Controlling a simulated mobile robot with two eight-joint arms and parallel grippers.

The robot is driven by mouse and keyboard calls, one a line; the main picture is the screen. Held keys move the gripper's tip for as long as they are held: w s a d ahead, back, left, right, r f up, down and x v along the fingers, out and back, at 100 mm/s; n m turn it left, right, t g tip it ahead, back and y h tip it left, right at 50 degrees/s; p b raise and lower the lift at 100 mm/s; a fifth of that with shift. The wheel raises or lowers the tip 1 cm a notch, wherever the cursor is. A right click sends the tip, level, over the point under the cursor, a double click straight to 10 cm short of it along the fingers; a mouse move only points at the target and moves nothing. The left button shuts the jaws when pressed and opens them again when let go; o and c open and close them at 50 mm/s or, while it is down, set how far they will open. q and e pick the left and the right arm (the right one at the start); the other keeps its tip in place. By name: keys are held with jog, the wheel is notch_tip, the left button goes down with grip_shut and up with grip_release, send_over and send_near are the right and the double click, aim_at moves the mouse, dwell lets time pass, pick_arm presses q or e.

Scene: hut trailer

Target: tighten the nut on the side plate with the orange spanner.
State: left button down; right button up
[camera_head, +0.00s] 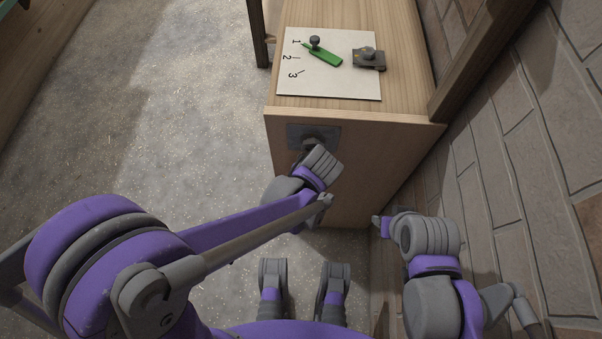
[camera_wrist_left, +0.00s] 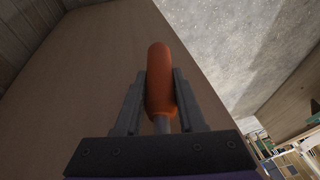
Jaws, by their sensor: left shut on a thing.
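The side plate (camera_head: 300,130) is a grey metal square on the upper front face of the wooden cabinet. My left gripper (camera_head: 315,148) is right in front of it in the head view, and my wrist covers its lower part. I cannot make out the nut clearly there. In the left wrist view my left gripper (camera_wrist_left: 160,98) is shut on the orange handle of the spanner (camera_wrist_left: 159,72). The spanner's working end is out of sight, so I cannot tell whether it touches the nut. My right gripper (camera_head: 382,226) is low beside the cabinet, its jaws unclear.
The wooden cabinet (camera_head: 400,152) stands against a tiled wall (camera_head: 545,150). On its top lies a white board (camera_head: 330,83) numbered 1 to 3, with a green tool (camera_head: 324,58) and a metal block with a bolt (camera_head: 369,58). The floor (camera_head: 190,120) at left is clear.

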pick_arm(q)
jog(key=s, duration=0.7)
jog(key=shift+s, duration=0.25)
